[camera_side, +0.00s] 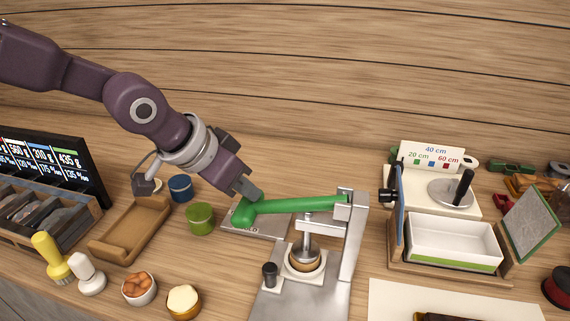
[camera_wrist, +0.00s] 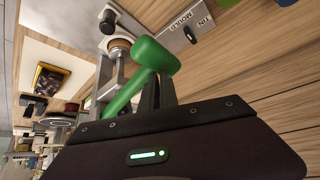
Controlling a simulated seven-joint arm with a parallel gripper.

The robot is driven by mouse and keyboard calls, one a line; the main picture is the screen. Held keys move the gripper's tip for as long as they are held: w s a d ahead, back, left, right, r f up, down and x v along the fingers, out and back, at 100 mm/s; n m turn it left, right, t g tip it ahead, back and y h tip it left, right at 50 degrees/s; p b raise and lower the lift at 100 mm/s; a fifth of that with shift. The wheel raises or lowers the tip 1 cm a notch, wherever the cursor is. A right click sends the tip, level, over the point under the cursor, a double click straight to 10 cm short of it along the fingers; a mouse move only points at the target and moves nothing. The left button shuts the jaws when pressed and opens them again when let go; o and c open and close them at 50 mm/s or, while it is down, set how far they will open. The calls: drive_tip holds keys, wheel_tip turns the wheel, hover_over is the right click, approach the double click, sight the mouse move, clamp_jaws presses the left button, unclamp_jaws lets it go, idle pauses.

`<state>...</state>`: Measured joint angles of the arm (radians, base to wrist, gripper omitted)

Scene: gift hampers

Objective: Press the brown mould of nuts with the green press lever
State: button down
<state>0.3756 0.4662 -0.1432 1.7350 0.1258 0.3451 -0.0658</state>
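The green press lever (camera_side: 300,205) extends roughly level to the left from the press's upright, ending in a thick rounded knob. In the wrist view the lever (camera_wrist: 128,92) runs right up to the fingers. My gripper (camera_side: 250,194) is at the knob end, its fingertips at the top of the lever and seeming to touch it. The fingers (camera_wrist: 158,92) look close together with nothing visible between them; the knob partly hides their tips. The brown mould (camera_side: 304,264) sits on the press base under the metal ram, whose plate appears at its top. The nuts inside are hidden.
A grey marked plate (camera_side: 268,226) lies beneath the lever. A black-knobbed piece (camera_side: 269,274) stands beside the mould. Green (camera_side: 200,218) and blue (camera_side: 180,188) jars and a wooden tray (camera_side: 128,232) are left. A white box (camera_side: 453,242) is right.

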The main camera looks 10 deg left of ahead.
wheel_tip(320, 180, up, 12)
idle(1.0)
drive_tip(key=shift+f, duration=0.1)
wheel_tip(320, 180, up, 4)
idle(0.3)
